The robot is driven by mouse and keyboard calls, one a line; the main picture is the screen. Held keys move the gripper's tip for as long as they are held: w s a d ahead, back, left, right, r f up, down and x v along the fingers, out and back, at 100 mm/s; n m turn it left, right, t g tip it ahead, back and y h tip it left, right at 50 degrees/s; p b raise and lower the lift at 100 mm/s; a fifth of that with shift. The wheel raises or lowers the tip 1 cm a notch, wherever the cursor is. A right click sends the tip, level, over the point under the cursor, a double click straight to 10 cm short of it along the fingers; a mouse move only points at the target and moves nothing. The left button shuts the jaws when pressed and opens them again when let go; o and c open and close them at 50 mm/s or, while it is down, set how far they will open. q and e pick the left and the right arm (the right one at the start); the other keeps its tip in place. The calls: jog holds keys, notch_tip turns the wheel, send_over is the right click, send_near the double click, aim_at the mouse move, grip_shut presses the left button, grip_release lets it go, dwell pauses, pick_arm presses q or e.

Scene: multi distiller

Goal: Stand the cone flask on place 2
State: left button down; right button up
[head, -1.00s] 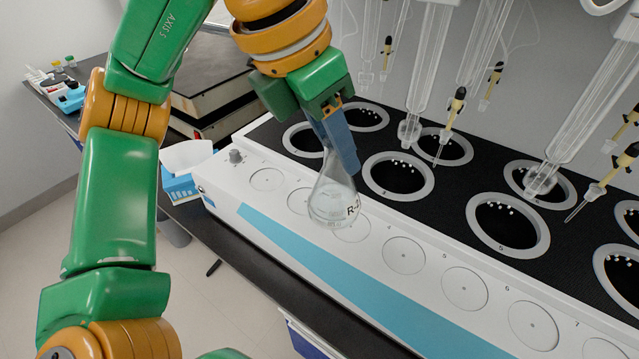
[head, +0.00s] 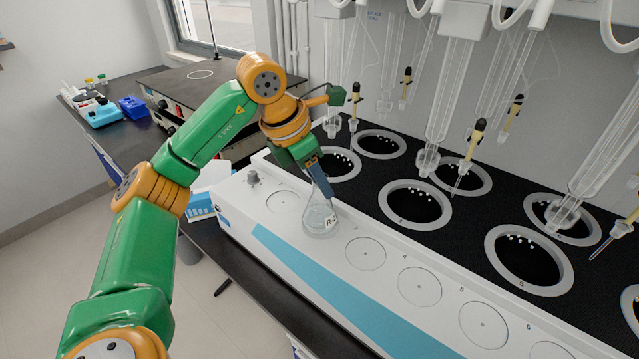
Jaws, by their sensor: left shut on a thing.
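The cone flask (head: 319,218) is clear glass with a dark label mark. It is upright on or just above the white front ledge of the distiller (head: 340,283). Its base covers the second ring from the left, place 2; I cannot tell whether it touches. My left gripper (head: 323,190) is shut on the flask's neck from above, and its blue fingers hide part of the neck. Place 1 (head: 283,203) is a bare ring to the left. Place 3 (head: 366,253) is a bare ring to the right. My right gripper is not in view.
Black heating wells with grey rims (head: 415,204) lie behind the ledge. Glass tubes (head: 445,110) and yellow-and-black fittings (head: 475,139) hang above them. A blue-and-white box (head: 201,206) stands left of the distiller. The ledge right of the flask is clear.

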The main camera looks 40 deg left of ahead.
pick_arm(q)
jog(key=shift+f, duration=0.4)
jog(key=shift+f, duration=0.1)
jog(key=c, duration=0.6)
grip_release()
jog(key=v, duration=0.6)
jog(key=shift+w, duration=0.15)
notch_tip(320, 180, up, 6)
jog(key=p, duration=0.3)
send_over(310, 204)
jog(key=s, duration=0.2)
jog(key=shift+s+a, duration=0.25)
jog(key=shift+a, duration=0.25)
